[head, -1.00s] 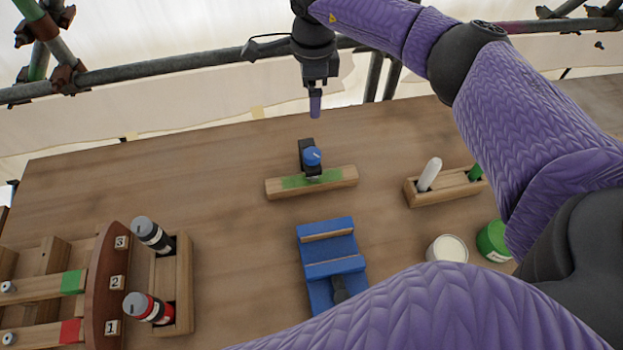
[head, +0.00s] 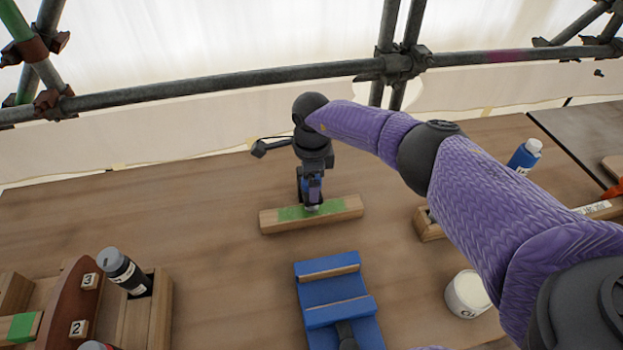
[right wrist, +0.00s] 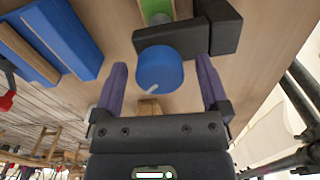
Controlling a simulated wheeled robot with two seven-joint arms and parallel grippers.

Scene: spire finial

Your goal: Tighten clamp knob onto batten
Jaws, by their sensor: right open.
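The wooden batten (head: 345,208) lies on the bench with a green patch along its top. The black clamp (right wrist: 218,30) sits at the batten, and its blue knob (right wrist: 160,70) faces my right gripper. In the right wrist view the right gripper (right wrist: 160,82) is open, its purple fingers on either side of the knob with gaps showing. In the head view the right gripper (head: 311,200) is directly over the clamp and hides most of it and the knob. A pale line marks the knob's face. My left gripper is not in view.
A blue cradle (head: 330,285) stands in front of the batten. A rack (head: 160,310) with bottles is at left, beside a numbered brown piece (head: 65,300). A white pot (head: 467,293) and a blue bottle (head: 525,155) are at right. Scaffold pipes (head: 240,82) run behind the bench.

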